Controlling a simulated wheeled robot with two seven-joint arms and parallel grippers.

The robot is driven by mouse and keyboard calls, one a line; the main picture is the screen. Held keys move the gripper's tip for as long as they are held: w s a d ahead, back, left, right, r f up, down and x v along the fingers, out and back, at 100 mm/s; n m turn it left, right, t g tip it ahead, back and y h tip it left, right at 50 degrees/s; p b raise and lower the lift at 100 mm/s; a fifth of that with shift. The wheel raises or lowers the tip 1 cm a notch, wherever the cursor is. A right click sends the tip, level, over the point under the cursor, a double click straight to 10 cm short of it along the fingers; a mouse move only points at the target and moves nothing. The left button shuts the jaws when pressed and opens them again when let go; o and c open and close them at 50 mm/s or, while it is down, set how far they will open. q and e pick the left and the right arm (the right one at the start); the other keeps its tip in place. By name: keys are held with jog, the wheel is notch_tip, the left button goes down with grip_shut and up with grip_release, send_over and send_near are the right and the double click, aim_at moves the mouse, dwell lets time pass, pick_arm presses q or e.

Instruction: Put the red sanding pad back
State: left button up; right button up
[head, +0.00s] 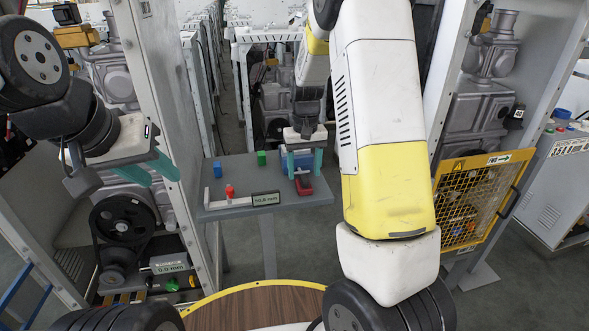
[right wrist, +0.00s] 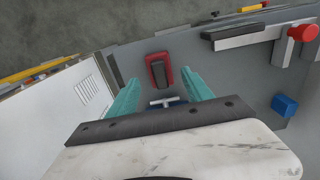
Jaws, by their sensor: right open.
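The red sanding pad (head: 305,186), a red block with a dark top, lies on the grey table (head: 232,172) near its front edge. In the right wrist view the red pad (right wrist: 168,73) shows just beyond the fingertips, not between them. My right gripper (head: 303,163) is open with its teal fingers apart. It also shows in the right wrist view (right wrist: 160,92), with nothing seen gripped. A blue item with a pale T-shaped part (right wrist: 166,102) shows between and below the fingers. My left gripper (head: 151,171) is open and empty at the left, away from the table.
A small blue block (head: 217,169) and a green block (head: 261,158) stand on the table. A pale bracket with a red knob (head: 230,191) and a dark label plate (head: 265,198) are at the front edge. A yellow mesh guard (head: 470,200) stands at the right.

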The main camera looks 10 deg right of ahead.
aim_at(304, 178)
notch_tip(304, 178, up, 7)
jog(key=s+r+t+y, duration=0.2)
jog(key=s+r+t, duration=0.1)
jog(key=s+r, duration=0.85)
jog(key=s+a+t, duration=0.2)
jog(key=s+t, duration=0.1)
jog(key=s, duration=0.9)
jog(key=shift+s+r, duration=0.4)
